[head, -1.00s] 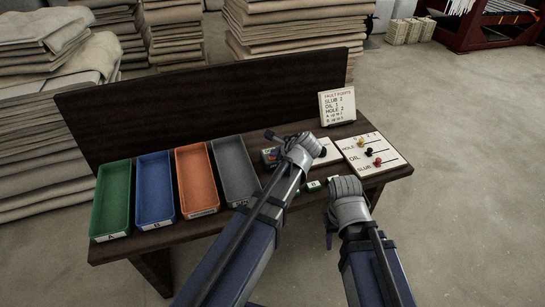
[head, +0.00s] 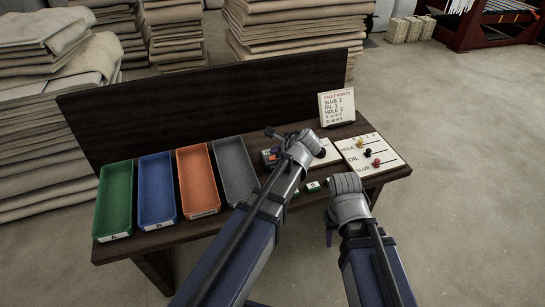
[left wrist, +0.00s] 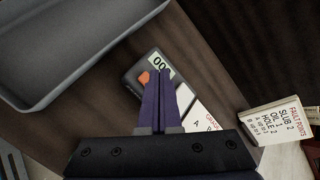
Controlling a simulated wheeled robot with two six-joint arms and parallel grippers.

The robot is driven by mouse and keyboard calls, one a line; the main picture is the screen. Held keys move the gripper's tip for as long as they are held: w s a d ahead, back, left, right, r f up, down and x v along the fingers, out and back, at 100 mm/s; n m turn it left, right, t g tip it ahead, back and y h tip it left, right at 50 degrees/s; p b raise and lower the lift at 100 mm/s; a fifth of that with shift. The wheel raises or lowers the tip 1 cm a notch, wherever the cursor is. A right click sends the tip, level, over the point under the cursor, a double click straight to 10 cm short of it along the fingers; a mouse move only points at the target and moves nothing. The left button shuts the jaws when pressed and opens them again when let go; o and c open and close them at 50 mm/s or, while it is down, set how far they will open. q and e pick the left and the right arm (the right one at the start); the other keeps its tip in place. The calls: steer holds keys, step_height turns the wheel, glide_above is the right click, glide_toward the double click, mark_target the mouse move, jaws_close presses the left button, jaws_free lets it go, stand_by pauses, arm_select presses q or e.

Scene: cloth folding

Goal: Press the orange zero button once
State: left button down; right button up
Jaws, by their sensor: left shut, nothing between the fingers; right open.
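The dark counter box (left wrist: 150,66) lies on the table, with a display (left wrist: 160,65) reading zeros, partly covered by my fingers. Its orange button (left wrist: 144,77) shows just left of my left gripper's fingertips (left wrist: 160,73). These are shut and empty, over the box in the picture; I cannot tell whether they touch it. In the head view the box (head: 268,157) is partly hidden by my left gripper (head: 299,150). My right gripper (head: 347,192) is open at the table's front edge, its fingers mostly hidden by the wrist.
Green, blue, orange and grey trays (head: 238,172) line the table's left half. A fault points card (head: 337,107) stands at the back right. A white board with coloured knobs (head: 370,153) lies at the right. Small green-marked pieces (head: 312,187) lie between my arms.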

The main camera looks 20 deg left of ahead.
arm_select(q)
step_height(320, 180, up, 5)
steer(key=p, duration=0.4)
steer(key=shift+p, duration=0.35)
stand_by(0.4)
steer(key=s+d+f+n+g+h, duration=0.2)
steer(key=s+d+n, duration=0.25)
steer(key=s, duration=0.35)
steer(key=s+d+f+n+g+h, duration=0.1)
steer(key=s+d+f+n+g, duration=0.15)
steer(key=s+d+n, duration=0.4)
steer(key=s+d+f+n+g+h, duration=0.1)
steer(key=s+f+n+g+h, duration=0.15)
steer(key=s, duration=0.75)
step_height(320, 180, up, 32)
steer(key=w+p, duration=0.1)
steer(key=p, duration=3.1)
steer(key=shift+r, duration=0.2)
